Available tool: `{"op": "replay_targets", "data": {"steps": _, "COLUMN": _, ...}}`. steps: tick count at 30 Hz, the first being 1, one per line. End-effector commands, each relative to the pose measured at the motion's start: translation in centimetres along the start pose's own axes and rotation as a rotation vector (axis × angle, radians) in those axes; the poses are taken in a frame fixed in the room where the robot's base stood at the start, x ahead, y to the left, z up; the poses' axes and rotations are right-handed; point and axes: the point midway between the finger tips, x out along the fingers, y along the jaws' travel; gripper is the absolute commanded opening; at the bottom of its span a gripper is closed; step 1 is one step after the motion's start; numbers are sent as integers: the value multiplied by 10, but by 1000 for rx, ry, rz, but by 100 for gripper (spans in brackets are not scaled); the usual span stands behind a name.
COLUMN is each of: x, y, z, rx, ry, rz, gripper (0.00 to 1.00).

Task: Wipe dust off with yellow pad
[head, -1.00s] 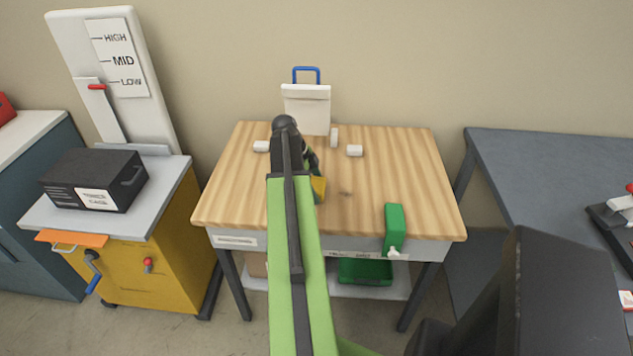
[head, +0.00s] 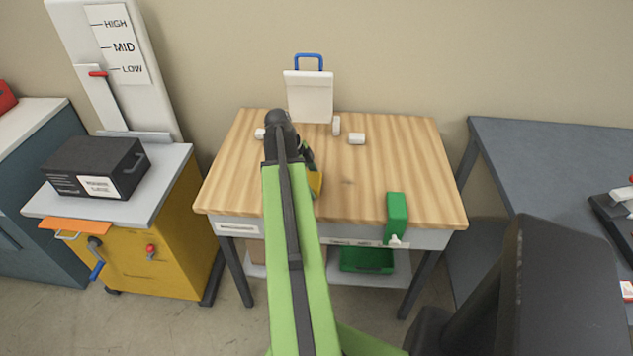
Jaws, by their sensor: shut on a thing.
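The yellow pad (head: 315,183) shows just right of my green arm, low over or on the wooden table top (head: 400,165). My gripper (head: 309,164) is shut on the pad; the arm hides part of both. I cannot tell whether the pad touches the wood. A small dark dust patch (head: 348,182) lies on the table to the right of the pad.
A yellow cabinet (head: 150,255) stands left, a grey table (head: 560,160) right. The table's right half is mostly clear.

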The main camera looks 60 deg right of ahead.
Motion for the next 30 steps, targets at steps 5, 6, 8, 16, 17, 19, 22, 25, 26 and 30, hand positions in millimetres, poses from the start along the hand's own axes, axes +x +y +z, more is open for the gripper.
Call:
{"op": "replay_targets", "data": {"steps": 5, "x": -2, "y": 0, "z": 9, "rx": 2, "ry": -2, "rz": 0, "gripper": 49}}
{"op": "replay_targets", "data": {"steps": 6, "x": -2, "y": 0, "z": 9, "rx": 2, "ry": -2, "rz": 0, "gripper": 49}}
{"op": "replay_targets", "data": {"steps": 8, "x": -2, "y": -1, "z": 9, "rx": 2, "ry": -2, "rz": 0, "gripper": 49}}
{"op": "replay_targets", "data": {"steps": 16, "x": -4, "y": -25, "z": 10, "rx": 2, "ry": -2, "rz": -1, "gripper": 49}}
{"op": "replay_targets", "data": {"steps": 17, "x": -5, "y": -28, "z": 10, "rx": 1, "ry": -2, "rz": -1, "gripper": 49}}
{"op": "replay_targets", "data": {"steps": 19, "x": -5, "y": -35, "z": 10, "rx": 1, "ry": -1, "rz": 0, "gripper": 49}}
{"op": "replay_targets", "data": {"steps": 22, "x": -5, "y": -38, "z": 10, "rx": 1, "ry": -1, "rz": 0, "gripper": 49}}
{"op": "replay_targets", "data": {"steps": 25, "x": -5, "y": -38, "z": 10, "rx": 1, "ry": -1, "rz": 0, "gripper": 49}}
{"op": "replay_targets", "data": {"steps": 26, "x": -5, "y": -38, "z": 10, "rx": 1, "ry": -1, "rz": 0, "gripper": 49}}
{"op": "replay_targets", "data": {"steps": 30, "x": -4, "y": -47, "z": 11, "rx": 1, "ry": -1, "rz": 0, "gripper": 49}}
